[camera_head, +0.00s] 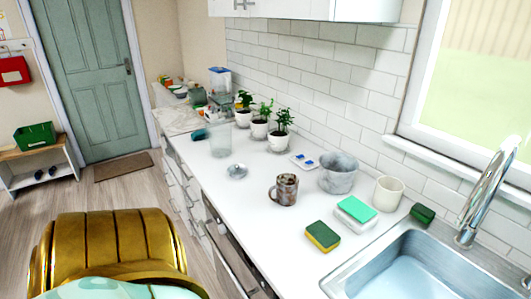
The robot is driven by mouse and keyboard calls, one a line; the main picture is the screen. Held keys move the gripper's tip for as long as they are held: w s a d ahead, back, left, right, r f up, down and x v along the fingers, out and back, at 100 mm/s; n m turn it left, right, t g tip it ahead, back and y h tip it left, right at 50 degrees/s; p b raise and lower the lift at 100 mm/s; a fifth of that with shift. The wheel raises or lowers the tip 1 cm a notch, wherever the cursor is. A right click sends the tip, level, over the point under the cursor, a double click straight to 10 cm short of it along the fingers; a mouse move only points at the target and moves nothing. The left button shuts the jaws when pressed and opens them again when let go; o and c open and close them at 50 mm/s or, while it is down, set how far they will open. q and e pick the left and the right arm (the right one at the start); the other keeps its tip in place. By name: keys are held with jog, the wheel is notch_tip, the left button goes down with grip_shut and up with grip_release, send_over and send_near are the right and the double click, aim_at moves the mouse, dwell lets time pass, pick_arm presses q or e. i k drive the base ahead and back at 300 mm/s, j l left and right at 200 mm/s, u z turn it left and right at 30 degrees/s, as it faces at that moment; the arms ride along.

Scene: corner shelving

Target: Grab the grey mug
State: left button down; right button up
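A mottled grey-brown mug (286,190) stands upright on the white counter, with its handle on its left side. A larger grey marbled vessel (338,174) stands behind it to the right; I cannot tell whether it has a handle. A plain off-white cup (388,192) stands further right, near the tiled wall. The mottled mug is the one with a clear mug shape and handle, and nothing touches it. Neither of my grippers is in view.
A yellow-green sponge (322,237), a teal-topped white block (356,211) and a dark green block (422,214) lie near the sink (345,284) and tap (484,195). Several potted plants (280,140) line the back. The counter (240,199) left of the mug is mostly clear.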

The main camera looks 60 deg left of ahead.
aim_at(283, 191)
jog(key=j+u, duration=0.1)
jog(key=u, duration=0.65)
jog(key=j+u, duration=0.15)
jog(key=u, duration=0.25)
jog(key=j+u, duration=0.15)
jog(key=u, duration=0.2)
jog(key=j+z, duration=0.1)
jog(key=z, duration=0.3)
jog(key=j+z, duration=0.1)
jog(key=z, duration=0.75)
jog(key=j+z, duration=0.25)
jog(key=j, duration=0.2)
jog(key=k+j+z, duration=0.25)
jog(key=j, duration=0.15)
jog(key=j+z, duration=0.25)
jog(key=j, duration=0.15)
jog(key=k+j+z, duration=0.25)
jog(key=j, duration=0.15)
jog(key=i, duration=0.05)
